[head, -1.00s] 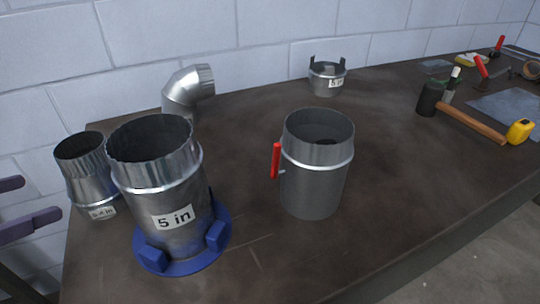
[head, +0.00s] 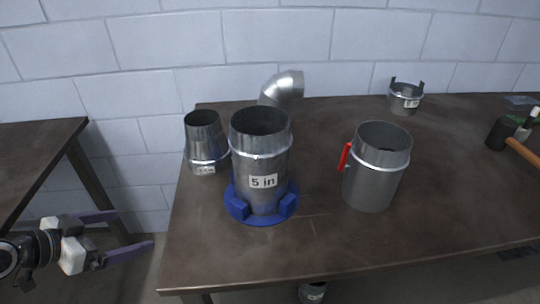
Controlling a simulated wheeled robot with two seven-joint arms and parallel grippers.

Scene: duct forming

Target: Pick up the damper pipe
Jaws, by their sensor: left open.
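The damper pipe (head: 372,184) is a grey metal cylinder with a shiny upper collar and a red handle (head: 345,157) on its left side. It stands upright on the dark table, right of the pipe labelled "5 in". My left gripper (head: 136,232) is at the lower left, off the table's left edge, with its two purple fingers apart and nothing between them. It is well away from the damper pipe. My right gripper does not show.
The "5 in" pipe (head: 262,160) stands in a blue base (head: 262,211). A reducer (head: 206,140), an elbow (head: 282,89) and a small collar (head: 405,98) stand around it. A black-headed hammer (head: 500,134) lies at right. The table's (head: 300,255) front is clear. Another table (head: 35,150) stands at left.

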